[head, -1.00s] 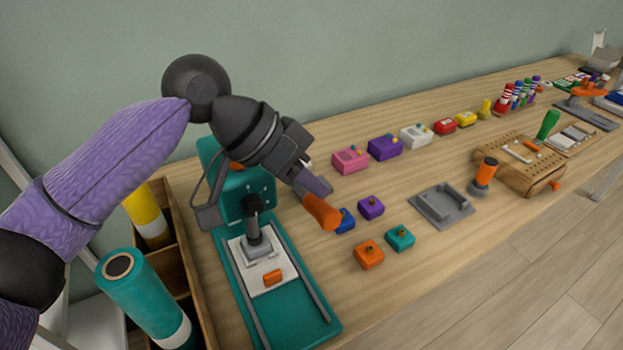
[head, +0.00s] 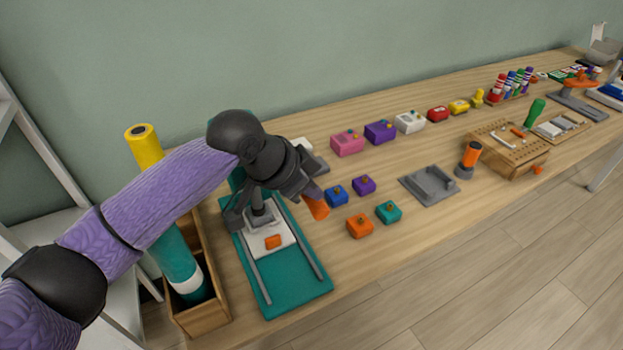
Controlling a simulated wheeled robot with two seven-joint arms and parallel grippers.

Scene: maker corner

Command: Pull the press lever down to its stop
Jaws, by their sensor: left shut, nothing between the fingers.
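The press has a teal base (head: 297,284) with two grey rails and a white plate (head: 283,240) bearing an orange piece (head: 272,242). Its grey ram (head: 260,214) stands over the plate behind that piece. The upper press is mostly hidden behind my left arm. The lever's orange handle (head: 315,206) points down and to the right, low beside the press. My left gripper (head: 307,186) is shut and empty at the handle's upper end. I cannot tell whether it touches the lever. My right gripper is out of view.
Small blue (head: 336,196), purple (head: 364,185), orange (head: 360,226) and teal (head: 389,212) blocks lie right of the handle. A grey fixture (head: 430,185) lies beyond them. A wooden bin (head: 205,318) with rolls stands left of the press.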

